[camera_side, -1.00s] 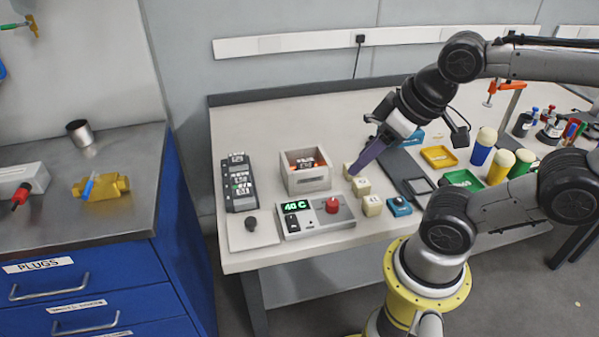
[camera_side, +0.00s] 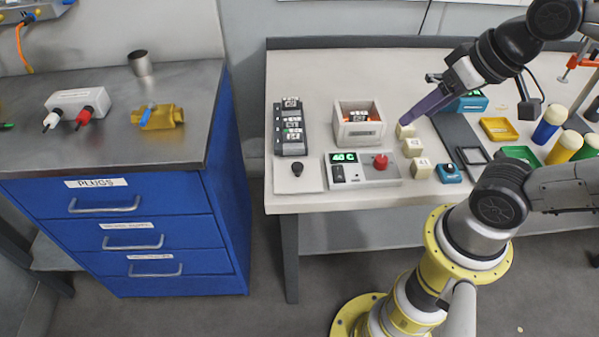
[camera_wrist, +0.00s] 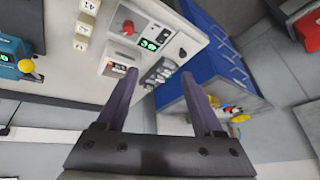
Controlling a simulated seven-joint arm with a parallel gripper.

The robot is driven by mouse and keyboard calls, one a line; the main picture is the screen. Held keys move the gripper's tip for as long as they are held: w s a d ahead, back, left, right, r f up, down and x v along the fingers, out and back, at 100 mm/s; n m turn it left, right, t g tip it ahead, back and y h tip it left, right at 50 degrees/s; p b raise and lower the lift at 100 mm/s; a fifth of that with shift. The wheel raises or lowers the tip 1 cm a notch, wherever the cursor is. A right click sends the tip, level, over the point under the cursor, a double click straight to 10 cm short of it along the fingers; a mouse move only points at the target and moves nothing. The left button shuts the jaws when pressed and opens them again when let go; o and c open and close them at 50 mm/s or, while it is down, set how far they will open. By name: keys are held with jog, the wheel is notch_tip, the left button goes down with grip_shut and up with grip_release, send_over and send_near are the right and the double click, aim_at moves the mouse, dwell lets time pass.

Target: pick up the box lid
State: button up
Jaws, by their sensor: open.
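The box lid looks to be the pale square plate with a dark knob (camera_side: 312,182), lying flat at the table's front left corner. In the wrist view the lid (camera_wrist: 192,38) shows beyond the fingers, near the table edge. The open white box (camera_side: 360,132) stands behind and to the right of the lid, with orange and dark contents. My gripper (camera_side: 408,119) is open and empty, its purple fingers pointing down-left by the cream blocks right of the box. In the wrist view both fingers of my gripper (camera_wrist: 160,84) are spread, with nothing between them. The lid is well apart from them.
A dark block of modules (camera_side: 290,128) stands behind the lid. A grey control unit (camera_side: 362,172) with a green display and red knob sits right of it. Cream blocks (camera_side: 421,169) stand further right. A blue drawer cabinet (camera_side: 135,235) is left, across a gap.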

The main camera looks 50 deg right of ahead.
jog(key=w+r+m, duration=0.2)
jog(key=w+m, duration=0.1)
jog(key=m, duration=0.1)
jog(key=m+g, duration=0.6)
jog(key=m, duration=0.5)
send_over(297, 165)
jog(key=f, duration=1.9)
jog(key=shift+d, duration=0.2)
jog(key=shift+s+a+f, duration=0.1)
jog(key=shift+a+f, duration=0.05)
jog(key=shift+f, duration=3.1)
grip_shut()
